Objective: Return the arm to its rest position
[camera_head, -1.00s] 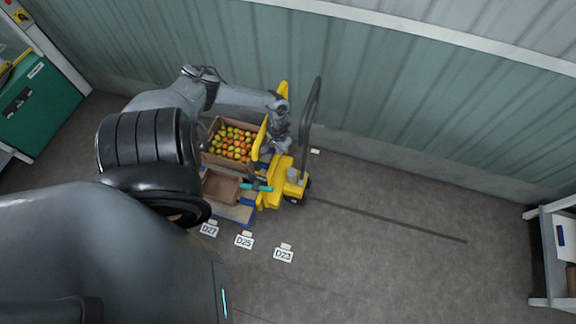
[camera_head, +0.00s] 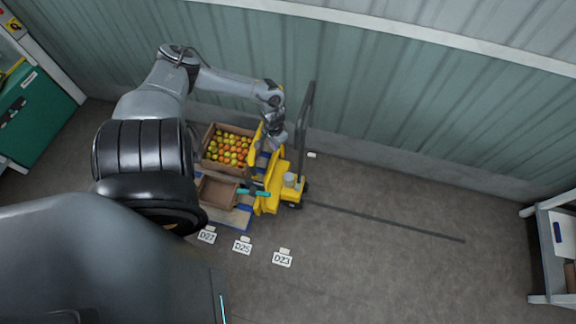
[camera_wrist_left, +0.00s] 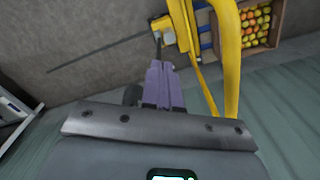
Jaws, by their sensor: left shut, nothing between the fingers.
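The gripper is shut and empty. In the left wrist view its purple-grey fingers (camera_wrist_left: 160,85) are together, with the yellow frame (camera_wrist_left: 228,60) close by on the right. My right gripper is not in view.
A dark handle (camera_head: 307,120) rises right of the gripper. The corrugated wall (camera_head: 380,90) is behind. Number cards (camera_head: 242,246) lie on the floor. The right floor is mostly clear.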

